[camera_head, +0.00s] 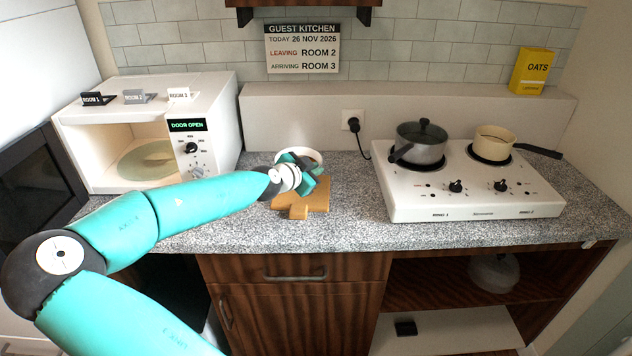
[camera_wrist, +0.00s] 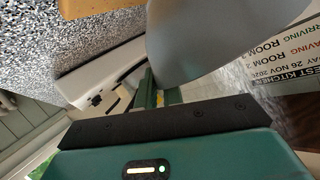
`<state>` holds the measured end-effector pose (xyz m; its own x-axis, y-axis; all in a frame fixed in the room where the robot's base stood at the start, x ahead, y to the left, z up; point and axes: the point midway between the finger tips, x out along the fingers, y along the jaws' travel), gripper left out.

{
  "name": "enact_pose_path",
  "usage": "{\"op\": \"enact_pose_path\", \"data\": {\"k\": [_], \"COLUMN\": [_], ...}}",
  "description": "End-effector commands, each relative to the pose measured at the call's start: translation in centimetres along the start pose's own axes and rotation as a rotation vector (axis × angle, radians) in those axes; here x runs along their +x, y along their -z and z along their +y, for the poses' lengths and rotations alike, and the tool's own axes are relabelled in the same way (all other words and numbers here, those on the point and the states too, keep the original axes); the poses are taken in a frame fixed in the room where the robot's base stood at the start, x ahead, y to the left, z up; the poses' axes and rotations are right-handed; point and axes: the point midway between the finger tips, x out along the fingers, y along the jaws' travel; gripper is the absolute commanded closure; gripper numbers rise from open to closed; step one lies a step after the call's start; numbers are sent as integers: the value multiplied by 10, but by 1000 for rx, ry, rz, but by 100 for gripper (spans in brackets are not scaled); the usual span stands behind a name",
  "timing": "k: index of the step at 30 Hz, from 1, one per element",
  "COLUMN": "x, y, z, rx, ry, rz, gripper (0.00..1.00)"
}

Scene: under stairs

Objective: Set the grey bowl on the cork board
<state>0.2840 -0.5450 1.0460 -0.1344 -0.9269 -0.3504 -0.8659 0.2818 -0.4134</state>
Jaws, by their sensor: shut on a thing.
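The grey bowl (camera_wrist: 215,40) fills the upper middle of the wrist view. In the head view its pale rim (camera_head: 312,154) shows behind my gripper (camera_head: 305,176), which hides most of it. My gripper is shut on the bowl; its fingers (camera_wrist: 158,95) meet the bowl's edge in the wrist view. The tan cork board (camera_head: 318,198) lies on the counter in front of the bowl and partly under my gripper. Part of the board (camera_wrist: 90,7) shows at the top left of the wrist view. I cannot tell whether the bowl touches anything below it.
A white microwave (camera_head: 215,110) stands open at left. A white two-ring hob (camera_head: 440,203) at right bears a lidded grey pot (camera_head: 420,150) and a cream pan (camera_head: 493,143). A raised ledge (camera_head: 300,110) runs behind. Speckled counter (camera_head: 350,225) is clear around the board.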

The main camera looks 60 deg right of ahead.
Motion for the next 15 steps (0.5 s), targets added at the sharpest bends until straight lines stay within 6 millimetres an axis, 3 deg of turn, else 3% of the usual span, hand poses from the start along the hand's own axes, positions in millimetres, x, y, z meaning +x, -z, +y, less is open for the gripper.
{"op": "enact_pose_path", "data": {"k": [8, 15], "x": [24, 35], "y": [-12, -38], "z": [3, 14], "rx": [1, 1], "ry": [0, 1], "rz": [2, 2], "gripper": [100, 100]}}
